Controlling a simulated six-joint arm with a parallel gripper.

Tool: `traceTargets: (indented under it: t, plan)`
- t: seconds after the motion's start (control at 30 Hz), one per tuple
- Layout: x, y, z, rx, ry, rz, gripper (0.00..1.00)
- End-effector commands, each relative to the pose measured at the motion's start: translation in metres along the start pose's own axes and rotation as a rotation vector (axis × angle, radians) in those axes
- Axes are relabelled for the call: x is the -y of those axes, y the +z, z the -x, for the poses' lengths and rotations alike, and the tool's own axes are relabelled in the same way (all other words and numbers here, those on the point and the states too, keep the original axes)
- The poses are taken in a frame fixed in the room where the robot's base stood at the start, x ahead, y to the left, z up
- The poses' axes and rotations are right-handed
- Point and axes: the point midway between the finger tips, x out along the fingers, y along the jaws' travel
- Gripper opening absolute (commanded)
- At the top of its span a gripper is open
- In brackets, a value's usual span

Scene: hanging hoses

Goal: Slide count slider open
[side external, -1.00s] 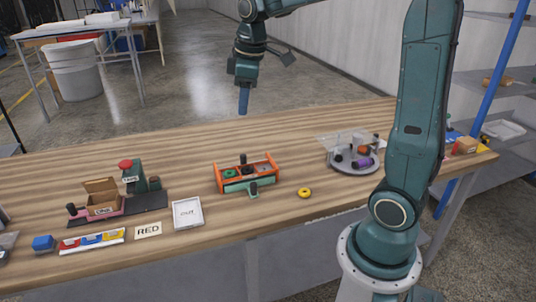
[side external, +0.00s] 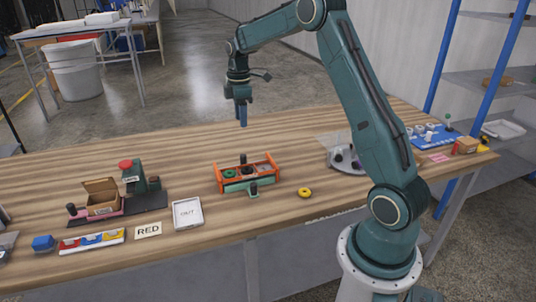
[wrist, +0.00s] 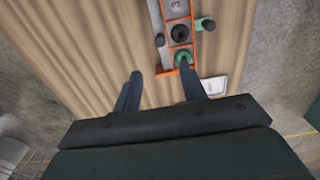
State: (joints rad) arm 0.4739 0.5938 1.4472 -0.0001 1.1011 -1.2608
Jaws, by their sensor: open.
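An orange-framed slider unit (side external: 246,173) with a teal front sits mid-table. It has round wells, one green, and a black knob (side external: 253,190) sticks out at its front. The wrist view shows part of this unit (wrist: 180,46), with a "3" at the top edge, a green disc (wrist: 183,57), a black disc (wrist: 180,33) and black knobs on either side. My gripper (side external: 241,117) hangs above and behind the unit, clear of it. In the wrist view my gripper (wrist: 161,74) has its two fingers apart and nothing between them. Any further markings are too small to read.
A white "OUT" tray (side external: 187,213), a "RED" card (side external: 148,230) and a pink-based box station (side external: 103,197) stand left. A yellow ring (side external: 305,192) lies to the right of the unit. A round grey turntable (side external: 345,164) is partly behind my arm. The table behind the unit is clear.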

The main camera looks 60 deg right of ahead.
Motion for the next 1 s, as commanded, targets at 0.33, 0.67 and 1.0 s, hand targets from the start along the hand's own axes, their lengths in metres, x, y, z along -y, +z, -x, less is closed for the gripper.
traceTargets:
  t: [0.33, 0.67, 1.0]
  plan:
    - [0.001, 0.0, -0.008, 0.001, -0.002, -0.001, 0.42]
    - [0.001, 0.0, -0.047, 0.001, -0.003, -0.001, 0.42]
    - [0.001, 0.0, -0.099, 0.0, -0.003, -0.001, 0.42]
